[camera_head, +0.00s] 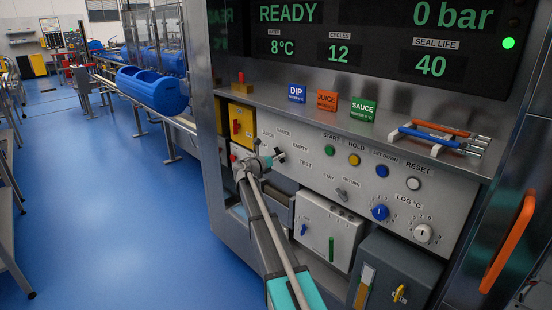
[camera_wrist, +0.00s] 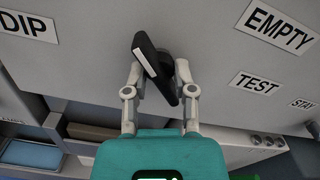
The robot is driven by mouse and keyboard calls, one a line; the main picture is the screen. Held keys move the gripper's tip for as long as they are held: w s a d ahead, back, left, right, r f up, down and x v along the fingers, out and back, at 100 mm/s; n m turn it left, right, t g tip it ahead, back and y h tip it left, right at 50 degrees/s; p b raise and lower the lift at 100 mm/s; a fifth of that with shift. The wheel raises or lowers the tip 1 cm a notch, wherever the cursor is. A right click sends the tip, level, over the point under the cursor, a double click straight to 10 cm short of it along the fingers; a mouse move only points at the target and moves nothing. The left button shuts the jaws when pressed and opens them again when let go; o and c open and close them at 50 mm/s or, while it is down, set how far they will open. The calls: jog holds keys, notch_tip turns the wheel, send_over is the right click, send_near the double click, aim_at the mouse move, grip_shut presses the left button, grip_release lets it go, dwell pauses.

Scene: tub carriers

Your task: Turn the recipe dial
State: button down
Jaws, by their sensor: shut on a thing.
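The recipe dial is a black bar-shaped knob with a white stripe; it shows in the wrist view (camera_wrist: 146,54) and small in the head view (camera_head: 280,155). It sits on the grey control panel (camera_head: 330,200) among the labels JUICE, SAUCE, EMPTY, TEST and DIP. In the wrist view the bar slants from upper left to lower right, with the stripe at the upper-left end. My gripper (camera_wrist: 160,72) is shut on the dial, one finger on each side. In the head view my gripper (camera_head: 262,159) partly covers the panel left of the dial.
Grey boxes (camera_head: 328,229) stick out below. A shelf above holds a rack with orange and blue bars (camera_head: 434,137). The blue floor (camera_head: 110,180) at left is open.

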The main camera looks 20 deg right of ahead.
jog(key=n, duration=0.4)
jog(key=shift+s+d, duration=0.2)
jog(key=shift+s, duration=0.15)
jog(key=n, duration=0.5)
jog(key=shift+c, duration=2.2)
grip_release()
jog(key=shift+w, duration=0.15)
jog(key=shift+a, duration=0.1)
